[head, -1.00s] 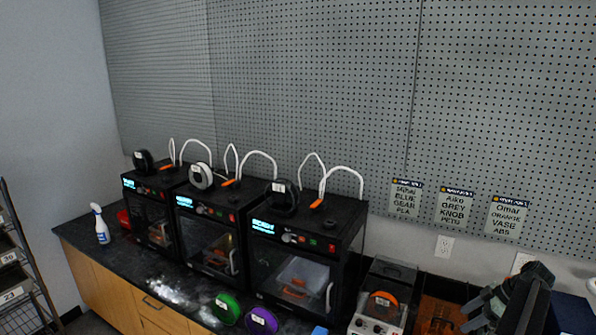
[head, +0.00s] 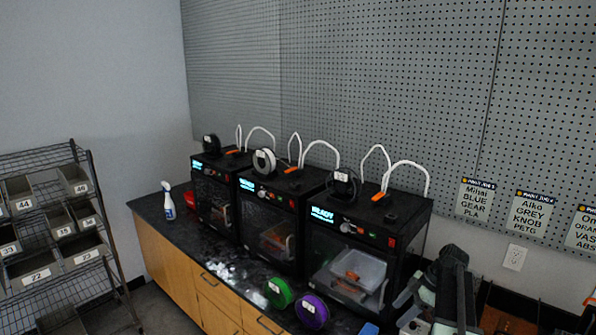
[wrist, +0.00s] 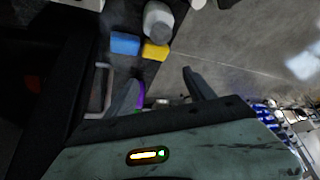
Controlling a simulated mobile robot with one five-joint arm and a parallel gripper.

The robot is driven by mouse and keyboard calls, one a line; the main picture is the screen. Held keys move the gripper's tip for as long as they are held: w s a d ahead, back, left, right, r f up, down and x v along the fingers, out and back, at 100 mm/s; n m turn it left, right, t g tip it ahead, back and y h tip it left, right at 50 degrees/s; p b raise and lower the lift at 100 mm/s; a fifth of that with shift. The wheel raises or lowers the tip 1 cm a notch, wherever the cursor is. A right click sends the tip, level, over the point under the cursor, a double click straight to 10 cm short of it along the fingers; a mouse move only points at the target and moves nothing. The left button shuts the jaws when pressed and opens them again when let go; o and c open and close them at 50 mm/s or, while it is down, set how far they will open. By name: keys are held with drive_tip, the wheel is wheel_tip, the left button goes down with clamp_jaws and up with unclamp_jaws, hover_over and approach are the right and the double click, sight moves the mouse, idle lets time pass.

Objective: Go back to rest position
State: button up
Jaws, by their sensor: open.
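My gripper (wrist: 160,76) is open and empty in the wrist view, with its two dark fingers apart. Nothing is between the fingertips. My arm (head: 455,290) shows at the lower right of the head view, in front of the right end of the counter. The fingers are hard to make out there.
Three black printers (head: 365,245) stand on the dark counter (head: 225,262). A green spool (head: 278,292) and a purple spool (head: 312,311) are at its front edge. The wrist view shows a blue block (wrist: 125,43), yellow block (wrist: 155,51) and white bottle (wrist: 158,20). A bin rack (head: 60,220) stands left.

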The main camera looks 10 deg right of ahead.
drive_tip(key=w+a+f+g+h+b, duration=0.1)
drive_tip(key=a+f+b, duration=0.15)
drive_tip(key=a, duration=1.15)
drive_tip(key=a+f+g+h+b, duration=0.15)
drive_tip(key=a+f, duration=0.25)
drive_tip(key=a, duration=1)
drive_tip(key=s+a+f+m+h, duration=0.2)
drive_tip(key=s+a+m, duration=0.3)
drive_tip(key=m, duration=0.8)
drive_tip(key=shift+s+a+h+b, duration=0.3)
drive_tip(key=shift+s+h, duration=0.1)
drive_tip(key=shift+h, duration=0.15)
